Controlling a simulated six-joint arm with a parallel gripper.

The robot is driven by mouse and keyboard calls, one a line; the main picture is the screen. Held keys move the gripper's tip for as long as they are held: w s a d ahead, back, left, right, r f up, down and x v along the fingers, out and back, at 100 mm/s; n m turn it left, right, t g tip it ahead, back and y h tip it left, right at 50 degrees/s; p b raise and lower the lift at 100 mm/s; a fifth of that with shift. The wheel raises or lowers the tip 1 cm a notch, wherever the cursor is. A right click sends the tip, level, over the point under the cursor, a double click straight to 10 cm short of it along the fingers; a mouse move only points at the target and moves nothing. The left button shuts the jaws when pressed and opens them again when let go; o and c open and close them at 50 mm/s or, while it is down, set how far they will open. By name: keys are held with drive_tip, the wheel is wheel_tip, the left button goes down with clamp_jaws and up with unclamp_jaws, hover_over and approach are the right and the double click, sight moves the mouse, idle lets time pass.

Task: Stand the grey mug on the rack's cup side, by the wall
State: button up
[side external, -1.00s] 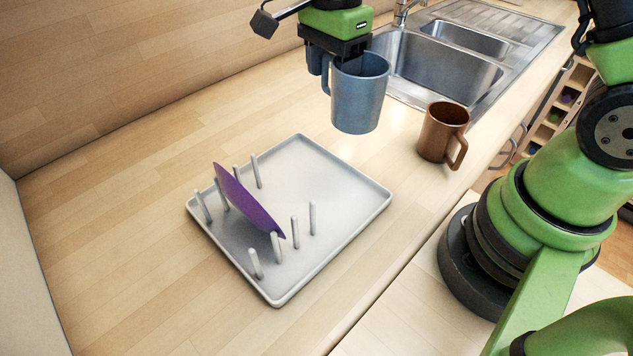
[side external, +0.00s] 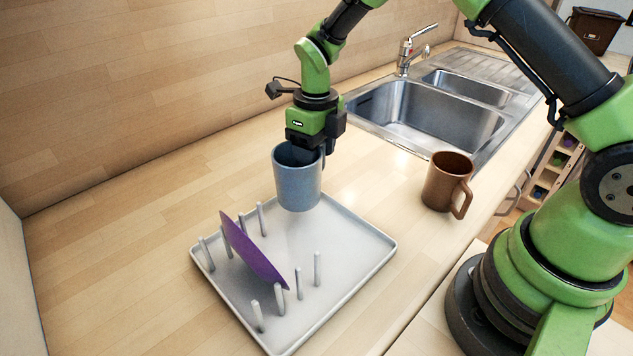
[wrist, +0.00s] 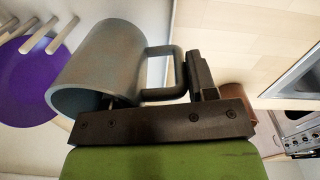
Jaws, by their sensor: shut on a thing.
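The grey mug (side external: 297,180) is upright in my gripper (side external: 311,152), held above the rack's far part. In the wrist view my gripper (wrist: 155,100) has one finger inside the mug (wrist: 112,62) and the other by its handle. It is shut on the mug. The light grey rack (side external: 352,262) lies on the counter, with pegs on its left half and a bare flat side on the right. A purple plate (side external: 252,250) leans between the pegs; it also shows in the wrist view (wrist: 28,85). The wooden wall (side external: 150,90) runs behind the counter.
A brown mug (side external: 446,182) stands on the counter right of the rack, handle toward the front right. A steel sink (side external: 420,112) with a tap (side external: 408,50) is behind it. The counter left of the rack is clear.

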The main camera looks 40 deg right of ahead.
drive_tip(key=shift+f, duration=2.25)
drive_tip(key=o, duration=1.3)
drive_tip(key=shift+o, duration=0.2)
wheel_tip(320, 180, up, 12)
drive_tip(key=shift+d+r, duration=0.1)
drive_tip(key=shift+d, duration=0.05)
drive_tip(key=s+r+n+t, duration=0.2)
drive_tip(key=s+r+n, duration=0.3)
drive_tip(key=r+n, duration=0.35)
drive_tip(key=s+r+n+t+y, duration=0.1)
drive_tip(key=s+r+n+t, duration=0.1)
drive_tip(key=s+n, duration=0.6)
drive_tip(key=s+r+n+t, duration=0.3)
drive_tip(key=s+n, duration=0.6)
drive_tip(key=n, duration=0.4)
drive_tip(key=shift+s+a+r+y, duration=0.2)
drive_tip(key=shift+s+r+y, duration=0.05)
drive_tip(key=shift+y, duration=0.15)
